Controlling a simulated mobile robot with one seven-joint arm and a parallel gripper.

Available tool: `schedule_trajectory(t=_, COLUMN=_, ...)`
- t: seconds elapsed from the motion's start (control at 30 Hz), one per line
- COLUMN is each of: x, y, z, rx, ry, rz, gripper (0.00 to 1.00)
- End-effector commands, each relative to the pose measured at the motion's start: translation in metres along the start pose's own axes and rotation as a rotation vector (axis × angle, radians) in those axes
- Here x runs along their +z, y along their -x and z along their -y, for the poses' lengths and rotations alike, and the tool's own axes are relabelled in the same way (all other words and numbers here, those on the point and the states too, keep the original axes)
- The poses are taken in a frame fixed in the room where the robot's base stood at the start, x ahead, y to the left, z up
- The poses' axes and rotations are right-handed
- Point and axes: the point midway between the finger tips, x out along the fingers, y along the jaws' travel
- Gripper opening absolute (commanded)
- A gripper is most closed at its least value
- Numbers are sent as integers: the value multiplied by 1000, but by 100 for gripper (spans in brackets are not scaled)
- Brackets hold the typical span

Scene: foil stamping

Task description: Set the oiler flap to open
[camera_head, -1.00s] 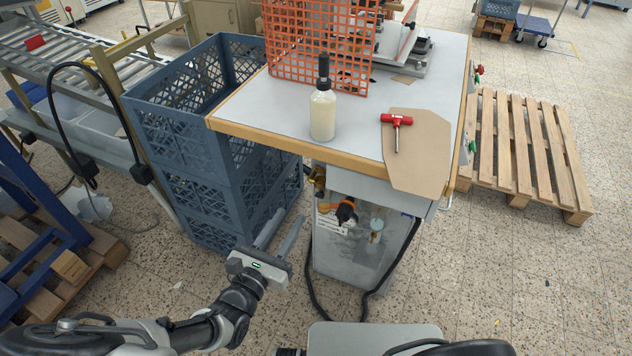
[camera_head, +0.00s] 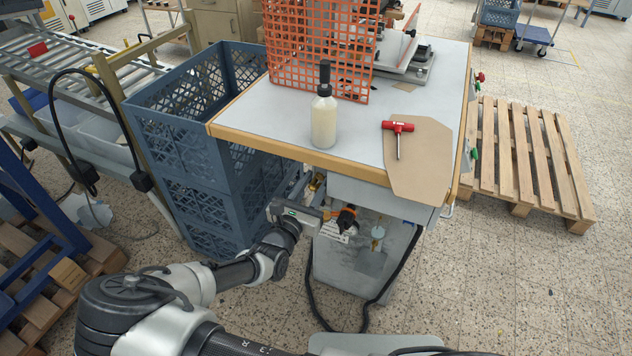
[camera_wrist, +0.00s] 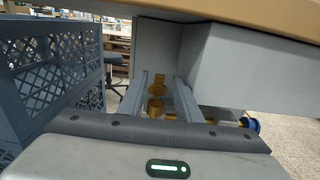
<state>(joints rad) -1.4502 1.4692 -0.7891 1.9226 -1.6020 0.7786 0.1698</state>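The oiler is a small brass-coloured fitting (camera_wrist: 157,90) with a round cup and a tab standing up at its back. It is on the side of the grey cabinet under the table. In the head view my gripper (camera_head: 304,188) is under the table edge, left of the cabinet. The lower part of the oiler is hidden by my gripper body.
Blue crates (camera_head: 205,190) stand close on the left. The table edge (camera_head: 290,152) overhangs my gripper. An orange-handled part (camera_head: 346,217) and a black hose (camera_head: 398,270) are on the cabinet's front.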

Motion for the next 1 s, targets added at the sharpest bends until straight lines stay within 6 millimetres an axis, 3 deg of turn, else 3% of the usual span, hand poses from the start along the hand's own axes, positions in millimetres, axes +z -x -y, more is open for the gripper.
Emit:
schedule_trajectory(t=0.37, x=0, y=-8, z=0, rx=-1, ry=1, rz=1, gripper=31)
schedule_trajectory(t=0.57, x=0, y=-8, z=0, rx=-1, ry=0, rz=1, gripper=1)
schedule_trajectory(t=1.0, x=18, y=-16, z=1, rx=-4, ry=-2, rz=-124, gripper=0)
